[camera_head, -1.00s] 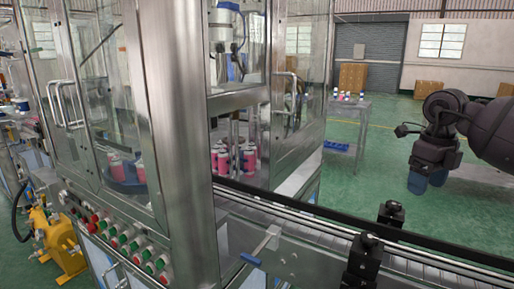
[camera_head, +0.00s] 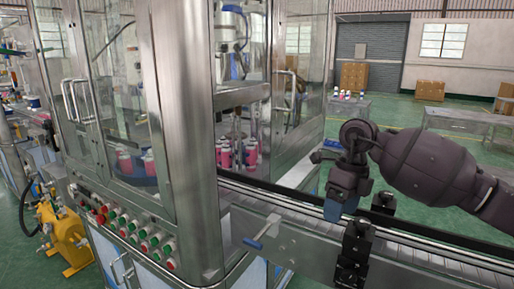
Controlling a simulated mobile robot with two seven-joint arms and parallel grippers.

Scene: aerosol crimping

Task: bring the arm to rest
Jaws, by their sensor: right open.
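My right arm (camera_head: 425,165) comes in from the right side, a dark, bulky arm reaching across in front of the conveyor. My right gripper (camera_head: 334,209) hangs at its end with blue fingertips pointing down. It shows in front of the conveyor's far side, close to the black blocks on the rail. I see nothing held between its fingers; the gap between them is hard to make out from this angle. I cannot tell how high it is above the belt. My left gripper is not in view.
A steel and glass crimping machine (camera_head: 180,120) fills the left and middle, with pink cans (camera_head: 223,155) inside. A conveyor (camera_head: 420,262) runs to the lower right, with black blocks (camera_head: 355,250) on its near rail. A table (camera_head: 352,106) with small items stands behind. Green floor lies open beyond.

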